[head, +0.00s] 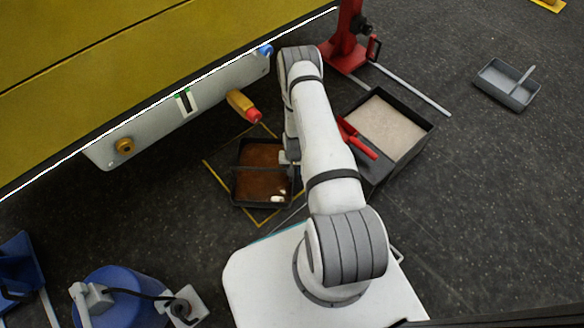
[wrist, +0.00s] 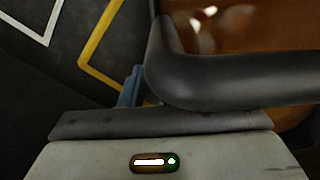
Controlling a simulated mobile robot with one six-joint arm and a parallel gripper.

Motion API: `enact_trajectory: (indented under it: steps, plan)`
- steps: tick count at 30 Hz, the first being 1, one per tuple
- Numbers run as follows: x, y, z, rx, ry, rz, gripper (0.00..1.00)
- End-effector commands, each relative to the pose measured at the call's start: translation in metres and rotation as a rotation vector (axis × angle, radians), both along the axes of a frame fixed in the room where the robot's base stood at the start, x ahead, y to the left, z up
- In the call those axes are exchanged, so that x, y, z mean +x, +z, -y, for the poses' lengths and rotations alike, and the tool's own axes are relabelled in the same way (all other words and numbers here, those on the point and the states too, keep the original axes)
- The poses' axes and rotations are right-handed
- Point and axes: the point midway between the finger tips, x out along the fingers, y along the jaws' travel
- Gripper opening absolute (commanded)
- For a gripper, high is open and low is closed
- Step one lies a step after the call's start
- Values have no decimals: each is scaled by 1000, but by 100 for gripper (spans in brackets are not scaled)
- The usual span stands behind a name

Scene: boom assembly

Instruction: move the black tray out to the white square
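The black tray (head: 249,205) sits on the floor inside a yellow outline (head: 225,187), below the yellow machine. It holds a brown liquid or fill with a few pale bits, and a dark bar crosses it. My gripper (head: 289,157) is at the tray's right side, mostly hidden by my arm. In the wrist view a thick black bar of the tray (wrist: 230,82) passes close across the picture, with one bluish finger (wrist: 130,88) beside its left end. The finger opposite is hidden, so I cannot tell its grip. A white line corner (wrist: 54,22) shows at upper left in the wrist view.
A black box of pale granules (head: 385,128) with a red scoop (head: 357,138) stands right of my arm. A red stand (head: 345,50) is behind it. A grey tray (head: 507,84) lies far right. A blue drum (head: 120,297) is at lower left. An orange-red object (head: 243,105) is above the tray.

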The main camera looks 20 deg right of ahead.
Motion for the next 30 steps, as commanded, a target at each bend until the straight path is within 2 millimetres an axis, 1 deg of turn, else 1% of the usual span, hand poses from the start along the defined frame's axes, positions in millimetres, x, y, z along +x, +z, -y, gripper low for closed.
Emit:
enact_trajectory:
  steps: [1, 4, 7, 15, 26, 30]
  plan:
    - [-1, -9, 0, 0, 0, -1, 29]
    - [0, -15, 0, 0, 0, 0, 29]
    - [0, -18, 0, 0, 0, 0, 29]
    - [0, -18, 0, 0, 0, 0, 29]
    - [0, -18, 0, 0, 0, 0, 0]
    - [0, -18, 0, 0, -1, 0, 0]
